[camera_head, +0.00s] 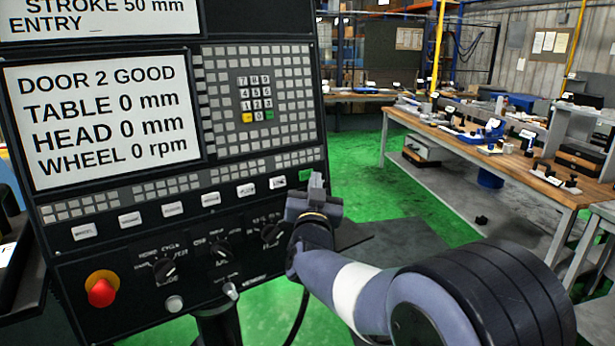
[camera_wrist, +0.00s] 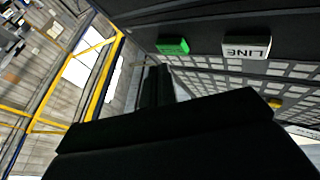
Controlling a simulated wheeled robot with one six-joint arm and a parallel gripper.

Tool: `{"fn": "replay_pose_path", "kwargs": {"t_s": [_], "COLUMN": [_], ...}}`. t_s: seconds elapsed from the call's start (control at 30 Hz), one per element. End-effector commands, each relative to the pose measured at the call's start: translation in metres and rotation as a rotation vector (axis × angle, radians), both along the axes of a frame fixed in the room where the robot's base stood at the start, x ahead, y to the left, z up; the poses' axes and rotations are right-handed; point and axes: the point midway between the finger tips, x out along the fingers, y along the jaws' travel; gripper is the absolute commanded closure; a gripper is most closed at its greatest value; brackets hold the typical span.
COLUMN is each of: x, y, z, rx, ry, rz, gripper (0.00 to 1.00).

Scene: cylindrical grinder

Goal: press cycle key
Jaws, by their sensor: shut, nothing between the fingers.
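The control panel (camera_head: 262,190) stands at the left of the head view, with a row of labelled keys along its lower part. A green key (camera_head: 306,175) sits at the right end of that row; I cannot read its label. It also shows in the wrist view (camera_wrist: 173,46), beside a white key marked LINE (camera_wrist: 247,47). My gripper (camera_head: 317,183) is shut and empty, close to the green key at the panel's right edge. Contact with the key is not visible. In the wrist view my dark gripper (camera_wrist: 158,88) covers much of the lower picture.
A red emergency button (camera_head: 101,291) and several dark knobs lie below the keys. The screen (camera_head: 105,125) reads DOOR 2 GOOD. A wooden workbench (camera_head: 450,140) with tools stands at the right. Green floor (camera_head: 365,187) lies open between panel and bench.

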Motion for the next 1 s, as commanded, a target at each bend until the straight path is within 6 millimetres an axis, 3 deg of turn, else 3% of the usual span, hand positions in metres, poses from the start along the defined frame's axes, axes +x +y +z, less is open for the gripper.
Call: {"fn": "replay_pose_path", "kwargs": {"t_s": [0.5,1.0], "x": [-0.036,-0.037], "y": [-0.028,-0.029], "z": [0.008,0.008], "rx": [0.001,0.0], "ry": [-0.001,0.0], "rz": [0.0,0.0], "gripper": [1.0,1.0]}}
